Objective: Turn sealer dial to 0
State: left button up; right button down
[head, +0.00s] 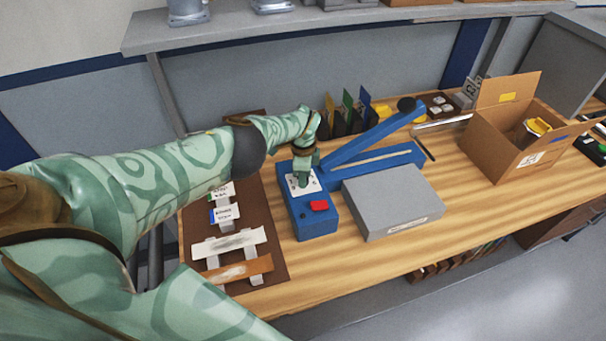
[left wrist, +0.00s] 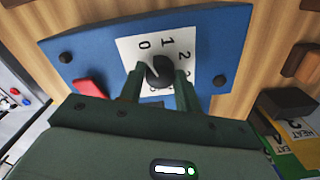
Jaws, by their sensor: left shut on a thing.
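The blue sealer (head: 318,226) stands on the wooden bench, its long lever (head: 370,136) raised to the right. A red button (head: 319,205) is on its top. My left gripper (head: 301,180) points down at the sealer's white dial plate. In the left wrist view, the black dial (left wrist: 162,70) sits between the two fingers of my left gripper (left wrist: 160,82), which is shut on it. The white scale plate (left wrist: 130,50) shows 0, 1, 2 and 3. The fingers hide part of the dial and scale; I cannot clearly read the pointer. My right gripper is not in view.
A grey block (head: 393,203) stands right of the sealer. A brown mat (head: 268,222) with pouches and labels lies at its left. An open cardboard box (head: 509,138) stands at the right. Coloured cards (head: 348,108) stand behind. The bench front right of the block is clear.

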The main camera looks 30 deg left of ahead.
pick_arm(q)
jog(key=shift+w+r, duration=0.1)
jog(key=o, duration=1)
notch_tip(320, 180, up, 16)
jog(key=p, duration=1.5)
jog(key=shift+r, duration=0.1)
